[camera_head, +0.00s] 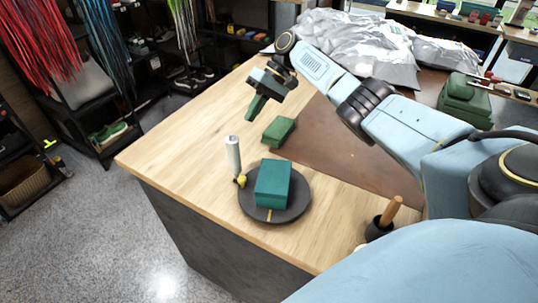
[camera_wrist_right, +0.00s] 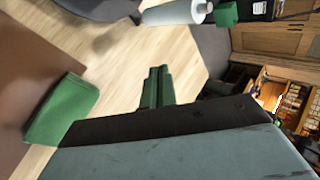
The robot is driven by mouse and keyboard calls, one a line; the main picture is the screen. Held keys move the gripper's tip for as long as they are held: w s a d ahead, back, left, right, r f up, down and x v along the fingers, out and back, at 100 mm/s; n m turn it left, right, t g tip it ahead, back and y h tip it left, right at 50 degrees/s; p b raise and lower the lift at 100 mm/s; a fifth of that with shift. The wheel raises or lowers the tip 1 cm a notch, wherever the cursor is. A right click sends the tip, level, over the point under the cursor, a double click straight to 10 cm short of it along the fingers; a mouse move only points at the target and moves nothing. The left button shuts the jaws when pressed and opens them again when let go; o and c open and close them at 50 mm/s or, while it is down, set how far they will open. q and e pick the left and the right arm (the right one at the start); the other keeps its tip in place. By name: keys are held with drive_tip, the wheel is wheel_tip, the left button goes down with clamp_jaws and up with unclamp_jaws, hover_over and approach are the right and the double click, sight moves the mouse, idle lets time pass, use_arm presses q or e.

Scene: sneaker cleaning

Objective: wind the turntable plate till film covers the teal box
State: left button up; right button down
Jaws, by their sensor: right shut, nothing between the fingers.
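The teal box (camera_head: 273,187) sits on the dark round turntable plate (camera_head: 246,205) near the table's front edge. A pale film roll (camera_head: 233,155) stands upright just left of the plate, with a small yellow part (camera_head: 240,181) at its foot. I cannot make out film on the box. My right gripper (camera_head: 254,108) is shut and empty, above the table behind the roll. Its green fingers (camera_wrist_right: 157,87) and the roll (camera_wrist_right: 175,12) show in the right wrist view. A green-and-black part (camera_wrist_right: 228,14) at that view's top edge may be my left gripper, mostly cut off.
A green block (camera_head: 279,132) lies behind the plate at the edge of a brown mat (camera_head: 335,150). A wooden handle (camera_head: 390,211) stands in a dark holder at the right. Silver sheeting (camera_head: 355,45) covers the back. Bare wood (camera_head: 180,145) lies free left of the roll.

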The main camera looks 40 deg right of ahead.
drive_tip(key=s+d+f+n+g+b, duration=0.2)
drive_tip(key=s+d+n+g+b, duration=0.1)
drive_tip(key=s+n+b, duration=0.15)
drive_tip(key=p, duration=0.2)
approach(253, 177)
drive_tip(key=shift+s+a+f+m, duration=0.15)
drive_tip(key=shift+s+a+f, duration=0.1)
drive_tip(key=shift+a+f, duration=0.25)
drive_tip(key=shift+s+a+f+m, duration=0.1)
drive_tip(key=shift+s+a+f, duration=0.15)
drive_tip(key=shift+a, duration=0.45)
drive_tip(key=a, duration=0.2)
drive_tip(key=a+p, duration=0.1)
drive_tip(key=shift+s+f, duration=0.35)
drive_tip(key=shift+s, duration=0.05)
use_arm(q)
drive_tip(key=shift+s+a+f, duration=0.1)
drive_tip(key=shift+s+f, duration=0.05)
drive_tip(key=shift+f, duration=0.55)
drive_tip(key=shift+s+f, duration=0.15)
drive_tip(key=shift+f, duration=0.5)
use_arm(e)
drive_tip(key=shift+s+a+f, duration=0.1)
drive_tip(key=shift+a, duration=0.5)
use_arm(q)
drive_tip(key=shift+r, duration=0.1)
use_arm(e)
drive_tip(key=shift+s, duration=0.1)
